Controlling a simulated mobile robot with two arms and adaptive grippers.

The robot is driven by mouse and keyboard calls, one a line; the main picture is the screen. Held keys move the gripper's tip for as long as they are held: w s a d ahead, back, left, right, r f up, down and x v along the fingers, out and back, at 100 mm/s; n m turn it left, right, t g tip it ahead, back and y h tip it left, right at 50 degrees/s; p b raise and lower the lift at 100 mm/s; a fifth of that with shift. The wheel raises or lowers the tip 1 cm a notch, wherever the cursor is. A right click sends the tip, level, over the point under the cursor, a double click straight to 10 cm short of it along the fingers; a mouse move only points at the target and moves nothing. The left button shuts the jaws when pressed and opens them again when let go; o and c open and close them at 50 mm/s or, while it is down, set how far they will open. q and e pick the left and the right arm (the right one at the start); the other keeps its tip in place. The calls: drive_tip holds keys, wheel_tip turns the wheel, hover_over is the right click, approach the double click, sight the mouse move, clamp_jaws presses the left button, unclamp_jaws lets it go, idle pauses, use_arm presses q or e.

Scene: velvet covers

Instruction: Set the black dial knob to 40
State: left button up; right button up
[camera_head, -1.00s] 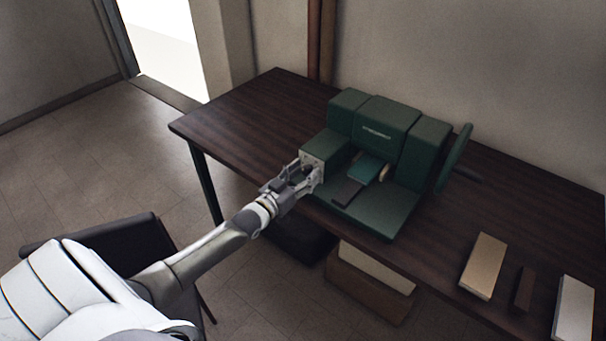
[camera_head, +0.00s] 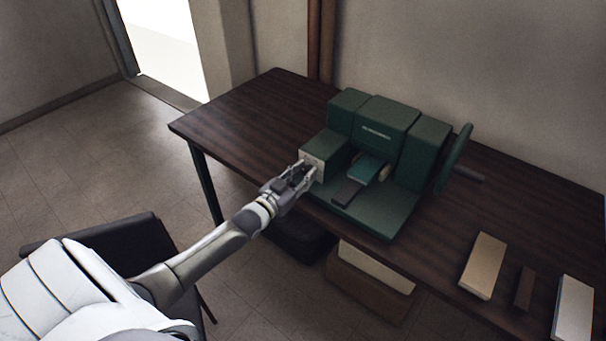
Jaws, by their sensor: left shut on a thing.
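A dark green machine (camera_head: 385,115) stands on the dark wooden table. A pale dial plate (camera_head: 320,161) is on the front end of its left block. My left gripper (camera_head: 307,172) is at this plate, with its fingers shut on the black dial knob. The knob is mostly hidden between the fingers, and its pointer and the scale numbers cannot be read. My right gripper is not in view.
A green handwheel (camera_head: 454,158) stands at the machine's right side. Several flat blocks, among them a tan one (camera_head: 484,265) and a white one (camera_head: 574,308), lie at the right of the table (camera_head: 235,118). A dark chair (camera_head: 125,245) and boxes (camera_head: 365,285) are below.

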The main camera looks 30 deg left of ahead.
use_arm(q)
drive_tip(key=m, duration=0.5)
drive_tip(key=shift+m+b, duration=0.55)
drive_tip(key=shift+m, duration=1.95)
drive_tip(key=o, duration=1)
drive_tip(key=shift+o, duration=0.2)
drive_tip(key=s+a, duration=0.1)
drive_tip(key=s, duration=1.1)
